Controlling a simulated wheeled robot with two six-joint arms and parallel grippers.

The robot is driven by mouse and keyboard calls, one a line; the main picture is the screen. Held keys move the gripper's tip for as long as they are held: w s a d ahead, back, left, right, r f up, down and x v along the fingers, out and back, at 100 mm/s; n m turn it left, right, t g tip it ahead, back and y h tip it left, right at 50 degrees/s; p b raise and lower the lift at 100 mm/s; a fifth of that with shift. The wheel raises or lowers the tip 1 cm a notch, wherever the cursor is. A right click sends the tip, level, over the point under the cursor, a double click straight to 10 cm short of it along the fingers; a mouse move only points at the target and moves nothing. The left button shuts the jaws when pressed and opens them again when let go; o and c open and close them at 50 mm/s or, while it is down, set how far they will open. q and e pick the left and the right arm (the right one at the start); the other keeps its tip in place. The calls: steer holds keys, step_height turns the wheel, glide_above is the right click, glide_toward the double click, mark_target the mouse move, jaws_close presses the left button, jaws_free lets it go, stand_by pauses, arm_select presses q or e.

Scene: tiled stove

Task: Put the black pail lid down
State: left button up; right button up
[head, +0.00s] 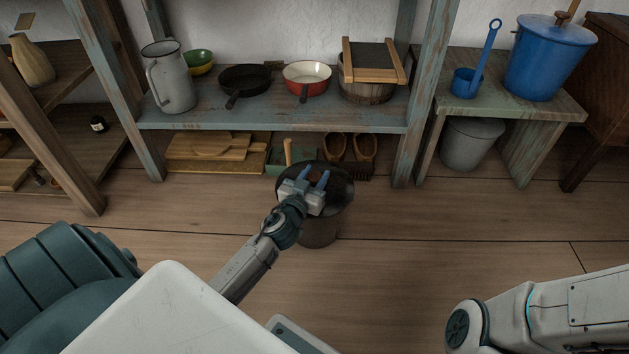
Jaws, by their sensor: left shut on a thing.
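The black pail lid (340,192) is a dark round disc over the dark pail (318,236), which stands on the floor in front of the shelf. My left gripper (311,178) is over the lid, its blue fingers shut on it near the middle. The gripper hides part of the lid and its handle. The lid covers the pail's mouth in this view; I cannot tell whether it touches the rim. My right gripper is out of view; only part of that arm shows at the lower right.
The low shelf (270,117) behind holds a pitcher (172,82), pans and a wooden tub (366,90). Clogs (362,147) and cutting boards (212,150) lie beneath it. A bench (515,103) with a blue pot (546,65) stands right. Floor right of the pail is clear.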

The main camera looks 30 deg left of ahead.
arm_select(q)
steer(key=o, duration=1.1)
steer(key=shift+f, duration=0.1)
